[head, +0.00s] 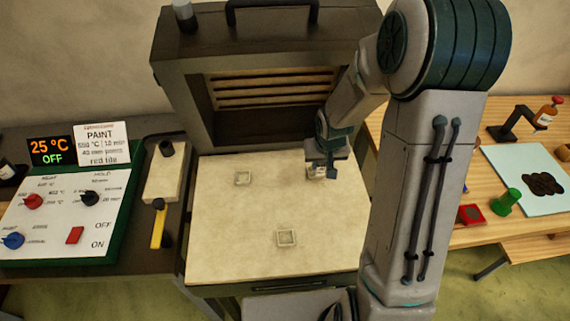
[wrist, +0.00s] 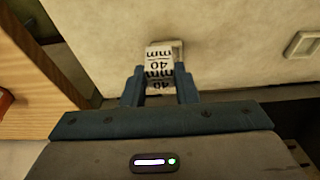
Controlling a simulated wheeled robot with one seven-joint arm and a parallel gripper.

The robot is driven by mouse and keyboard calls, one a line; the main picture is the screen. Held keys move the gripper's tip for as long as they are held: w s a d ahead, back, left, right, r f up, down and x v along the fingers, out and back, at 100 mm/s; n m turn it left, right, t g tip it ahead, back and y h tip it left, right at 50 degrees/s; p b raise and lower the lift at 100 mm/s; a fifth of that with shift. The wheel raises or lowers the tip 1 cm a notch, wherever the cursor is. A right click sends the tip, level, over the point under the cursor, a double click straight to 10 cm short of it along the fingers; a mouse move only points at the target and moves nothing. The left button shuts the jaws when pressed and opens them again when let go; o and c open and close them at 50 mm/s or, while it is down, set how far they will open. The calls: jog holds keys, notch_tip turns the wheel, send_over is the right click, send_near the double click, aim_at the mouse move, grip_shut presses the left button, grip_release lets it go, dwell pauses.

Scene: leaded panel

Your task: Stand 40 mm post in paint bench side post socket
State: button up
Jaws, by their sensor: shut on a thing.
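My gripper (head: 326,172) is shut on the 40 mm post, a small pale block at the right side of the pale shelf. In the wrist view the 40 mm post (wrist: 159,66) shows black "40 mm" print between the fingers (wrist: 160,88). A pale socket (wrist: 179,46) on the side nearest the wooden bench peeks out right behind the post, mostly hidden by it. I cannot tell whether the post's foot is inside the socket or above it.
The pale shelf (head: 220,245) lies before the open kiln (head: 250,92). The wooden paint bench (head: 385,125) at right carries a green peg (head: 507,201) and a red block (head: 471,214). A control panel (head: 68,215) stands at left. The shelf's middle is clear.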

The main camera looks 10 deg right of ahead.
jog(key=shift+w+a+r, duration=0.1)
jog(key=shift+r, duration=0.2)
jog(key=s+r+b, duration=0.3)
jog(key=s+r, duration=0.4)
jog(key=s, duration=0.2)
jog(key=w+f, duration=0.2)
jog(key=w, duration=0.2)
jog(key=w+f, duration=0.2)
jog(key=w, duration=0.2)
jog(key=w+f+p, duration=0.1)
jog(key=w+f, duration=0.2)
jog(key=w, duration=0.1)
jog(key=shift+a+f, duration=0.1)
jog(key=shift+a, duration=0.2)
jog(key=shift+f+p, duration=0.4)
jog(key=shift+f, duration=1.6)
jog(key=shift+f, duration=0.2)
jog(key=o, duration=1)
jog(key=shift+r, duration=0.1)
